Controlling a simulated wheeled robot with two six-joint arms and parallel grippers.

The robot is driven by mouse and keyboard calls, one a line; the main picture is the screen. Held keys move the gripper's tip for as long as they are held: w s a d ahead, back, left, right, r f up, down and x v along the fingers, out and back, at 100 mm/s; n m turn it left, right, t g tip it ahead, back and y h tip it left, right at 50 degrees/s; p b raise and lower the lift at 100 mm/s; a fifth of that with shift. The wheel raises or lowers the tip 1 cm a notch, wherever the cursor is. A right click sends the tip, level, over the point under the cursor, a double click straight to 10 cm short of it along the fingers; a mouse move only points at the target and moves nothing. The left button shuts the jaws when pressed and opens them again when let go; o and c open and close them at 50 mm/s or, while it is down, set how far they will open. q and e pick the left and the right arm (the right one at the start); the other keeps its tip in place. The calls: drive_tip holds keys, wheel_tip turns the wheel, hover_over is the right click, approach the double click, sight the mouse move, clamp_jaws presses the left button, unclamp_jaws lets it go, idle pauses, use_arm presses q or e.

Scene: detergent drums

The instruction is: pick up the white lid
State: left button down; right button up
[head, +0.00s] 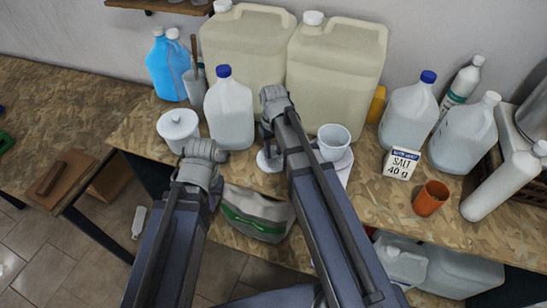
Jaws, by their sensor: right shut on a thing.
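A white round, flat piece that looks like the white lid (267,162) shows just under my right gripper (270,143), above or on the wooden bench; its height is hard to tell. My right gripper is shut on it, and the wrist hides part of it. My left gripper (207,180) is over the bench's front edge, apart from the lid and to its left. Its fingers are hidden behind its wrist, so its opening does not show. A white round pot (180,133) with a knobbed top stands left of the lid.
A blue-capped jug (229,115) and large beige canisters (338,75) stand behind. A white cup (333,141) is right of my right arm. A salt box (401,164), an orange cup (431,198) and several bottles fill the right side.

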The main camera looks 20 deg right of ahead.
sight(274, 153)
clamp_jaws()
use_arm(q)
drive_tip(key=shift+r, duration=0.1)
use_arm(e)
drive_tip(key=shift+r, duration=0.1)
